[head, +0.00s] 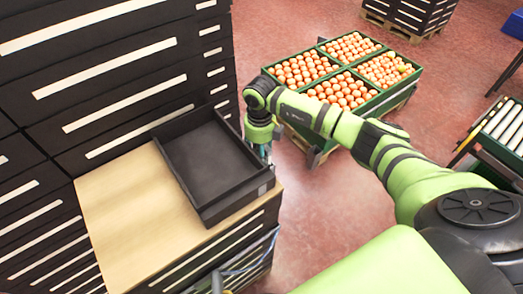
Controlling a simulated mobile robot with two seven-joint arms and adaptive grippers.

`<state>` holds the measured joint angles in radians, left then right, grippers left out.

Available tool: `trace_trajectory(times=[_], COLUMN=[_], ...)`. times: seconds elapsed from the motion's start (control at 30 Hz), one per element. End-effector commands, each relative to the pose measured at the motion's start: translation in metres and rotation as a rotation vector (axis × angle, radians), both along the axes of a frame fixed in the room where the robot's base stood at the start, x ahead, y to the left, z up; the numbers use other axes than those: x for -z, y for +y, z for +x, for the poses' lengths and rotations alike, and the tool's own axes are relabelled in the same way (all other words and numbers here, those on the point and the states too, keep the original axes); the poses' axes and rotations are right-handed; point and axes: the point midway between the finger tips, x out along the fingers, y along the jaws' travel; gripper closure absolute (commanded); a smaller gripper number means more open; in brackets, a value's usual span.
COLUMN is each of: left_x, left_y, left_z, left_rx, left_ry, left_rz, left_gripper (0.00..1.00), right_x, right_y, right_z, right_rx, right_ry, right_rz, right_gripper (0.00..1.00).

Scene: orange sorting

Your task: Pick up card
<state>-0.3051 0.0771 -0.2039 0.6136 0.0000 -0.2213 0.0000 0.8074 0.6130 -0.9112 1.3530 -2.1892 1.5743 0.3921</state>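No card can be made out clearly. A small grey patch (262,189) shows on the front right end of an open black tray (222,211); I cannot tell whether it is a card. The tray looks empty and sits on a light wooden top (120,215). My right arm reaches in from the right, and my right gripper (266,154) points down close beside the tray's right side. Its fingers are small and partly hidden, so I cannot tell whether they are open, shut or touching the tray.
Black drawer cabinets (110,75) with pale strips stand at the left and back. A green crate (377,104) with compartments full of oranges stands behind my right arm. A roller conveyor (505,125) is at the right. Red floor (310,215) lies open between.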

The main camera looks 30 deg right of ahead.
Motion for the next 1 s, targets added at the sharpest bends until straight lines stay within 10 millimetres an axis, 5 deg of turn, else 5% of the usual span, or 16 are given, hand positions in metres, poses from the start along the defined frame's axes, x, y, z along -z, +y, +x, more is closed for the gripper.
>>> trace_trajectory(times=[0.13, 0.27, 0.73, 1.0], left_x=[0.0, -0.001, 0.002, 0.017], left_y=[-0.001, 0.0, 0.002, 0.003], left_z=[0.013, 0.015, 0.008, 0.007], left_rx=[-0.001, -0.003, -0.004, -0.004], left_ry=[-0.021, -0.025, -0.014, -0.011], left_rz=[-0.002, -0.002, 0.003, 0.003], left_gripper=[1.0, 1.0, 1.0, 1.0], right_x=[0.0, 0.0, -0.004, -0.035], right_y=[0.0, 0.0, 0.0, -0.001], right_z=[0.0, 0.0, 0.001, 0.002], right_rx=[0.0, 0.0, 0.0, -0.001], right_ry=[0.0, 0.0, -0.002, -0.006], right_rz=[0.0, 0.0, 0.0, -0.001], right_gripper=[0.48, 1.0, 1.0, 1.0])
